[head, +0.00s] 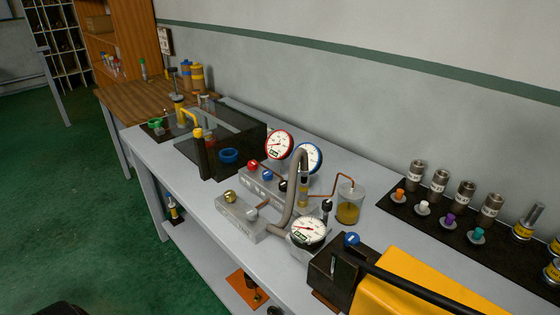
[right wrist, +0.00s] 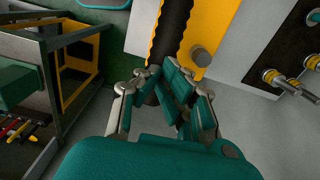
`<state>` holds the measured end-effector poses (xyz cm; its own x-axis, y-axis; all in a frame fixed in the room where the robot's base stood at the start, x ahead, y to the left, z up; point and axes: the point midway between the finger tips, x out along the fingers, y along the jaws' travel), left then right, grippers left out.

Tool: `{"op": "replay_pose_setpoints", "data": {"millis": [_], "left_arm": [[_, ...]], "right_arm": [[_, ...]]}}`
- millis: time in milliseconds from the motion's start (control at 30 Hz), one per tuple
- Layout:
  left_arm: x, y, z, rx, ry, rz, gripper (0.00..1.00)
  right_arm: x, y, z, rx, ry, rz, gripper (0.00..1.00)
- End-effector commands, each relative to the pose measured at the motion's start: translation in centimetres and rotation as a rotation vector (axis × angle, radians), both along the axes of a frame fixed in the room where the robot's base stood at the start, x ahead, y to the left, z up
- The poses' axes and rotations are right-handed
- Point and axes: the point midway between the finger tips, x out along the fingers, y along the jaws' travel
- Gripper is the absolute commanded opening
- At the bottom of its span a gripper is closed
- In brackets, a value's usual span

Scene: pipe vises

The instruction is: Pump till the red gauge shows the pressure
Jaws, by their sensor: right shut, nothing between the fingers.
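The red-rimmed gauge (head: 279,145) stands upright at the back of a grey block in the head view; its digits are too small to read. A yellow pump (head: 410,285) with a long black lever (head: 425,292) lies at the front right of the bench. In the right wrist view, a black bar (right wrist: 174,35), apparently the lever, runs along the yellow body (right wrist: 199,30). My right gripper (right wrist: 162,80) is shut and empty, its fingertips at the bar's near end; I cannot tell if they touch it. My left gripper is not in view.
A blue-rimmed gauge (head: 310,158) and a black-rimmed gauge (head: 308,230) stand close by. A curved grey hose (head: 298,185) rises between them. A beaker of amber liquid (head: 348,205) stands behind. A dark mat (head: 400,208) with several metal fittings lies at the right.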

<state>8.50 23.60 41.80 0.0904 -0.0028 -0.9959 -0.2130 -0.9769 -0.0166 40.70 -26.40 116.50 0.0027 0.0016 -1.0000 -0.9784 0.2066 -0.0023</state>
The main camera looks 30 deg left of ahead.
Motion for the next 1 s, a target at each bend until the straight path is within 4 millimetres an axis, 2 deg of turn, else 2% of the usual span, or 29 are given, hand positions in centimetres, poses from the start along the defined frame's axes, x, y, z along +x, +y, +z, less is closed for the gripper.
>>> {"op": "replay_pose_setpoints", "data": {"millis": [33, 100, 467, 1000], "left_arm": [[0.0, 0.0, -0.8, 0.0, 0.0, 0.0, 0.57], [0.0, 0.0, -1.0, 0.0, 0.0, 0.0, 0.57], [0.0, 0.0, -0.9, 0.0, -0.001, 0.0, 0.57], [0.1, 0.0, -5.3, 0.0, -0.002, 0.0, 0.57]], "right_arm": [[0.0, -0.1, -0.8, 0.001, 0.0, 0.0, 0.0], [-0.1, -0.2, -1.0, 0.001, 0.0, 0.0, 0.0], [-0.1, -0.3, -1.0, 0.0, 0.001, 0.0, 0.0], [-0.3, -1.1, -5.4, 0.0, 0.001, 0.0, 0.0]]}}
